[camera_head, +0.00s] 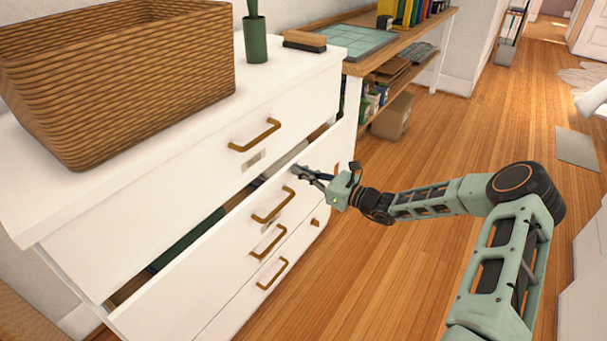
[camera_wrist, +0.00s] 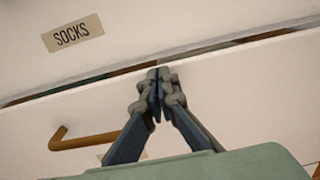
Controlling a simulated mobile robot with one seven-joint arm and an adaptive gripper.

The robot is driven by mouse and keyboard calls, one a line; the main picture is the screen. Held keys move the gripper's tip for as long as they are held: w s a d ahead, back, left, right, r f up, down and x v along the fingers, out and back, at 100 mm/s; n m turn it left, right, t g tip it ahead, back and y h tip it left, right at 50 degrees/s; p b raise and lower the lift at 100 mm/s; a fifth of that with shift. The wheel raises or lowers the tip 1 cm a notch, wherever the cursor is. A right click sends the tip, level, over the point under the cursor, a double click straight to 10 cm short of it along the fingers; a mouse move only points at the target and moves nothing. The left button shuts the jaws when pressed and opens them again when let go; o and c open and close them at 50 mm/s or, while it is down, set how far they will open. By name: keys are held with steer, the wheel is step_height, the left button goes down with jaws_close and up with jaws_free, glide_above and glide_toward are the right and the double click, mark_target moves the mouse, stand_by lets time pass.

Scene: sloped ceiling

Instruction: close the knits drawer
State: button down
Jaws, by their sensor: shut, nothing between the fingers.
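A white dresser has its second drawer (camera_head: 190,255) pulled out, with a dark gap behind its front edge. That drawer has a brass handle (camera_head: 273,205); its label is not legible, so I cannot confirm that it is the knits drawer. The closed drawer above (camera_head: 150,190) bears a "SOCKS" label (camera_wrist: 73,33). My gripper (camera_head: 300,172) is shut and empty, at the upper right part of the open drawer's front, right of its handle. In the wrist view the shut fingertips (camera_wrist: 158,76) overlap the drawer front's top edge; I cannot tell whether they touch it.
A wicker basket (camera_head: 130,75), a green vase (camera_head: 255,40) and a brush (camera_head: 304,40) stand on the dresser top. A wooden shelf unit (camera_head: 440,35) with a cardboard box (camera_head: 392,117) stands behind. The wooden floor (camera_head: 390,260) right of the dresser is clear.

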mark_target(288, 165)
steer(key=x, duration=0.4)
steer(key=shift+w+a, duration=0.2)
steer(key=shift+a, duration=0.1)
steer(key=shift+r, duration=0.15)
